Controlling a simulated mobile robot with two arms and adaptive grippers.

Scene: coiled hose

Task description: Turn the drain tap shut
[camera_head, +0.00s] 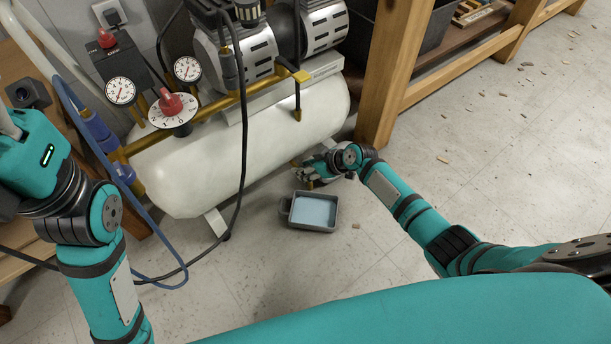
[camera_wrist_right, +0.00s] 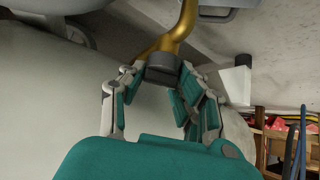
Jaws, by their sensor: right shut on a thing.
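The drain tap has a brass pipe and a dark round knob (camera_wrist_right: 162,68) in the right wrist view. In the head view a bit of its brass (camera_head: 296,161) shows low beside the white tank (camera_head: 240,150). My right gripper (camera_head: 308,172) is at the tap under the tank's right end. In the right wrist view its fingers (camera_wrist_right: 162,92) are on both sides of the knob, shut on it. In the head view the hand hides most of the tap. My left arm is at the left edge; its fingers are not seen.
A grey tray (camera_head: 288,208) with pale blue liquid stands on the floor below the tap. A wooden bench post (camera_head: 390,80) rises close behind the right hand. A black cable (camera_head: 243,140) and blue hose hang at the left. The floor at the right is mostly clear, with scattered chips.

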